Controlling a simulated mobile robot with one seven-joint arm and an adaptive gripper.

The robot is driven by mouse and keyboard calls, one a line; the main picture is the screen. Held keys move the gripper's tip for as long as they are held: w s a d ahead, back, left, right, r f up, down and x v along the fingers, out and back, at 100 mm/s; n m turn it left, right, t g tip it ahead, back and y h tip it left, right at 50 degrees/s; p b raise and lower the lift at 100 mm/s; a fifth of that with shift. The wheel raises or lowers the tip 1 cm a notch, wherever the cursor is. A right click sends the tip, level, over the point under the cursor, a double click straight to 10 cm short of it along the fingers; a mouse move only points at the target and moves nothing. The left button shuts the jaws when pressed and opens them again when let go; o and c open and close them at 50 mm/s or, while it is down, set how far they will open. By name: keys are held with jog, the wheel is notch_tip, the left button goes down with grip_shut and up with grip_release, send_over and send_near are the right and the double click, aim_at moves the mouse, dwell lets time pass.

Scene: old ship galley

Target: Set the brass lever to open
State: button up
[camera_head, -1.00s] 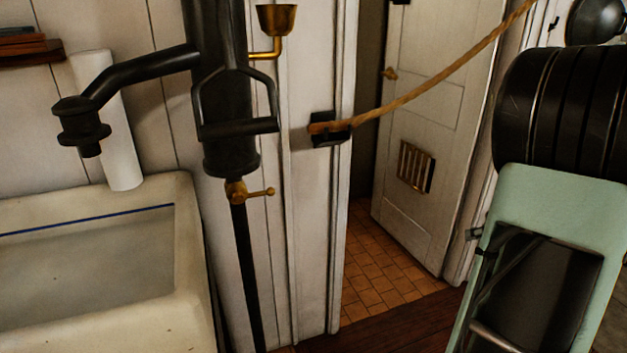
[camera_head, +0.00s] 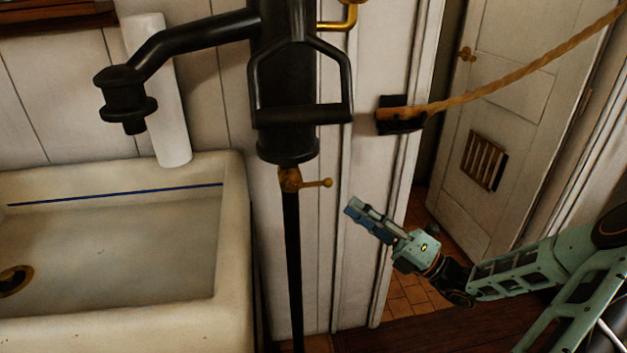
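The brass lever (camera_head: 317,183) sits on a small brass valve (camera_head: 290,180) just under the black pump body (camera_head: 285,95), above a thin black pipe (camera_head: 293,260). The lever points to the right, about level, with a round knob at its tip. My gripper (camera_head: 354,205) is to the right of the lever and slightly below it in the picture, apart from it. It points up and left. Its fingers look close together, but I cannot tell whether they are shut. Nothing shows between them.
A white sink (camera_head: 235,250) stands left of the pipe. The pump's black spout (camera_head: 190,45) reaches over it. A rope (camera_head: 530,70) runs from a black wall bracket (camera_head: 401,120) to the upper right. A door (camera_head: 505,150) stands open behind.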

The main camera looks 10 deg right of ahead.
aim_at(320, 183)
jog(key=b+x, duration=0.1)
jog(key=x, duration=0.9)
jog(key=shift+w+a+r, duration=0.1)
jog(key=shift+a, duration=0.2)
grip_shut()
